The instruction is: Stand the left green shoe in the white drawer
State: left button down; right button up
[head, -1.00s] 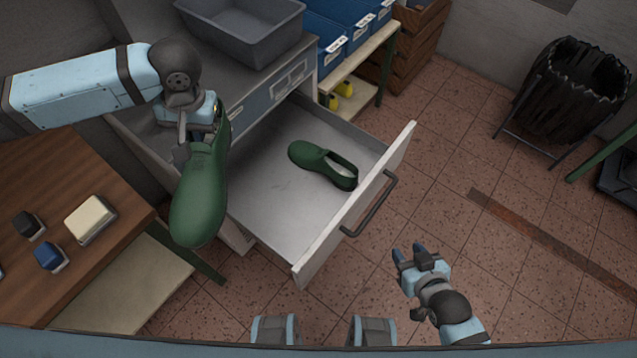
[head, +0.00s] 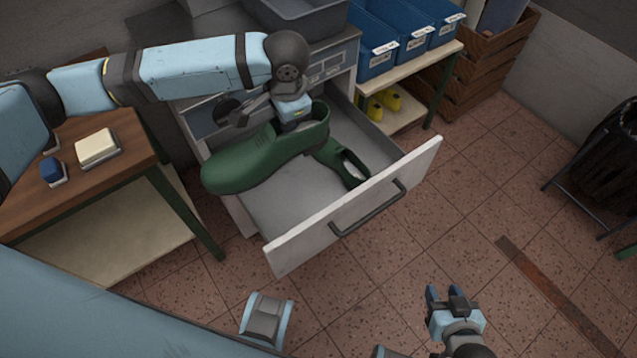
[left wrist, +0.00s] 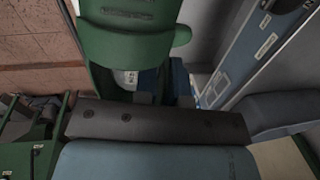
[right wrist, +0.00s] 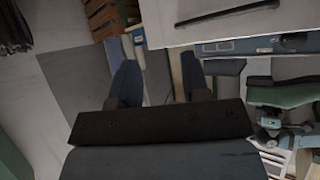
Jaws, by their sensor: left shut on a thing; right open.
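My left gripper (head: 290,110) is shut on a green shoe (head: 238,165) near its heel opening. The shoe is above the left part of the open white drawer (head: 350,212), its toe pointing left and slightly down. It also fills the top of the left wrist view (left wrist: 130,35) and shows at the right of the right wrist view (right wrist: 285,92). A second green shoe (head: 348,163) lies in the drawer, partly hidden behind the held one. My right gripper (head: 445,294) is open and empty, low in front of the drawer and apart from it.
A wooden table (head: 85,185) with a blue-topped and a cream-topped brush stands left of the drawer. A grey bin (head: 300,15) sits on top of the cabinet. A shelf with blue bins (head: 405,45) and yellow shoes stands right. The near drawer floor (head: 280,205) is bare.

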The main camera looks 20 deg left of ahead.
pick_arm(q)
jog(key=w+d+f+m+h+b, duration=0.1)
jog(key=w+d+f+m+b, duration=0.2)
jog(key=f+m+b, duration=0.35)
jog(key=w+d+f+m+h+b, duration=0.1)
jog(key=w+d+f+m+b, duration=0.2)
jog(key=f+m+b, duration=0.4)
jog(key=m+b, duration=0.2)
jog(key=m, duration=0.1)
send_over(309, 209)
notch_tip(309, 209, down, 16)
notch_tip(309, 209, down, 4)
jog(key=shift+r+g+y+b, duration=0.1)
jog(key=shift+g+y+b, duration=0.2)
jog(key=shift+b, duration=0.4)
jog(key=shift+f, duration=0.35)
jog(key=c, duration=1.3)
grip_release()
jog(key=shift+f, duration=0.1)
jog(key=shift+o, duration=0.5)
pick_arm(e)
notch_tip(309, 209, down, 6)
jog(key=w+a+t+y, duration=0.1)
jog(key=w+a, duration=0.1)
jog(key=shift+a+f+t, duration=0.2)
jog(key=shift+a+t, duration=0.05)
jog(key=shift+t, duration=0.05)
